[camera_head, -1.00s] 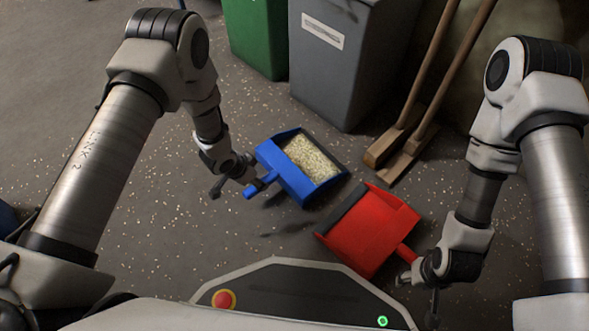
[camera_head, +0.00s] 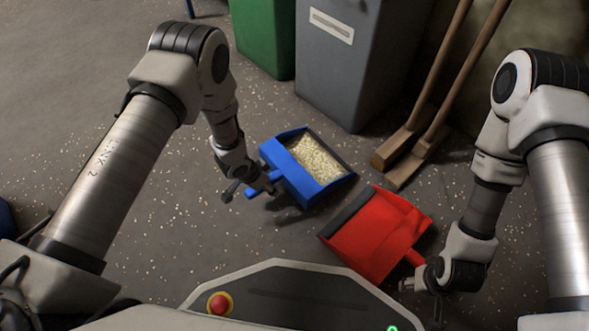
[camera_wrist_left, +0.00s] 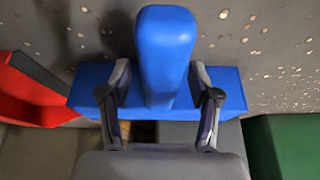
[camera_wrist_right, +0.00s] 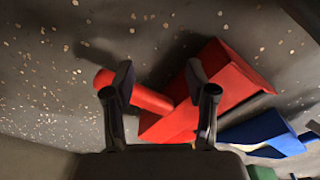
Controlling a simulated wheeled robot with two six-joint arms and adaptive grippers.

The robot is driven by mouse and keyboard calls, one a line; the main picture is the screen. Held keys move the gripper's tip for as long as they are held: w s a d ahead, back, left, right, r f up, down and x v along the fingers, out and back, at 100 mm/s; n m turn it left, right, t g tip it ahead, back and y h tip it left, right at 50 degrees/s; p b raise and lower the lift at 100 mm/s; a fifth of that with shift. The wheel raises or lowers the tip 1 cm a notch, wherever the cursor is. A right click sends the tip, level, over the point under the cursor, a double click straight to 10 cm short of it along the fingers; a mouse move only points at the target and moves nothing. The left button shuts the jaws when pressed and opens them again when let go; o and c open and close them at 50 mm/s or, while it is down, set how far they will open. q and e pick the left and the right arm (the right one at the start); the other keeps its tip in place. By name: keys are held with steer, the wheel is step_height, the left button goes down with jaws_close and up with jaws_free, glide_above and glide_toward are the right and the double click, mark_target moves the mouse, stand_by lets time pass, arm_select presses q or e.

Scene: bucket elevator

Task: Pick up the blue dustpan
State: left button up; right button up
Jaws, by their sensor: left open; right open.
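The blue dustpan (camera_head: 287,172) lies on the floor left of centre, filled with pale grains (camera_head: 318,158). My left gripper (camera_head: 252,187) is at its handle in the head view, covering part of it. In the left wrist view, the blue handle (camera_wrist_left: 165,55) stands between the two open fingers (camera_wrist_left: 160,92), with gaps on both sides. My right gripper (camera_head: 418,285) is open near the handle of a red dustpan (camera_head: 370,235). In the right wrist view, the red handle (camera_wrist_right: 135,93) lies between the open fingers (camera_wrist_right: 160,90).
A green bin (camera_head: 262,35) and a grey bin (camera_head: 350,75) stand behind the dustpans. Two wooden-handled brooms (camera_head: 432,125) lean to their right. Open speckled floor (camera_head: 70,130) lies to the left.

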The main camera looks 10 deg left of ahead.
arm_select(q)
steer(key=shift+c, duration=0.3)
jaws_close()
steer(key=shift+r, duration=0.1)
